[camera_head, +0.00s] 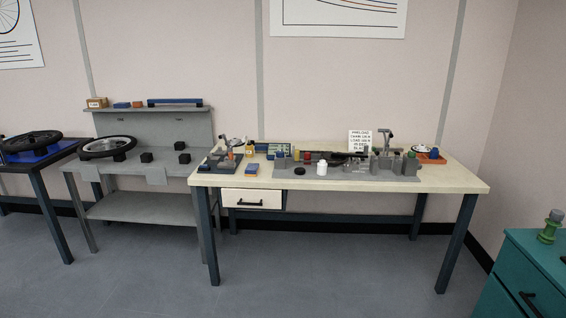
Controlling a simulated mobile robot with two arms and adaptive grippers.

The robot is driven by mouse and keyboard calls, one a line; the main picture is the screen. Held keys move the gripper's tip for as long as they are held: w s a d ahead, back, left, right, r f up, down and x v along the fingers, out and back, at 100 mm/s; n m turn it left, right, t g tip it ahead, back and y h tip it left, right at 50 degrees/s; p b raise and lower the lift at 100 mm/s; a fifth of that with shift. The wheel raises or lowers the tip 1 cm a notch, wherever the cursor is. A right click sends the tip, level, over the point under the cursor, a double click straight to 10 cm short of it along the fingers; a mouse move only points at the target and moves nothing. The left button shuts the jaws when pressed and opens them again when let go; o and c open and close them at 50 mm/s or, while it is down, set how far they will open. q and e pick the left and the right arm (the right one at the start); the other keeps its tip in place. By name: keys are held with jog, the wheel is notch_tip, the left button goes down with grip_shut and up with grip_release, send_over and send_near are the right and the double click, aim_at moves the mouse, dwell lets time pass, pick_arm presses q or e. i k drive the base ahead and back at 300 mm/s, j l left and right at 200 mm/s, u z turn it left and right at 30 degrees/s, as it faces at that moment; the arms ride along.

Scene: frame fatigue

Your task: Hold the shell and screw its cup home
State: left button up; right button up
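Neither of my grippers is in view. On the light-topped workbench (450,182) stands a long grey fixture (403,169) with dark and red small parts along it. I cannot tell at this distance which part is the shell or which is its cup. A small black round piece (299,171) lies in front of the fixture. A white bottle (321,168) stands next to it.
A sign (360,140) stands behind the fixture. An orange tray (432,158) is at the bench's right end. A grey bench (142,206) with a wheel (106,146) stands left. A teal cabinet (540,262) is at lower right. The floor (330,275) in front is clear.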

aim_at(322, 166)
jog(key=i+z, duration=0.1)
jog(key=i, duration=0.45)
jog(key=i+j, duration=0.1)
jog(key=i, duration=0.5)
jog(key=i+j+z, duration=0.15)
jog(key=i, duration=0.4)
jog(key=i+j+z, duration=0.1)
jog(key=i, duration=0.45)
jog(key=i+j+z, duration=0.15)
jog(key=i, duration=0.15)
jog(key=i+z, duration=0.15)
jog(key=i+j, duration=0.05)
jog(key=i, duration=0.05)
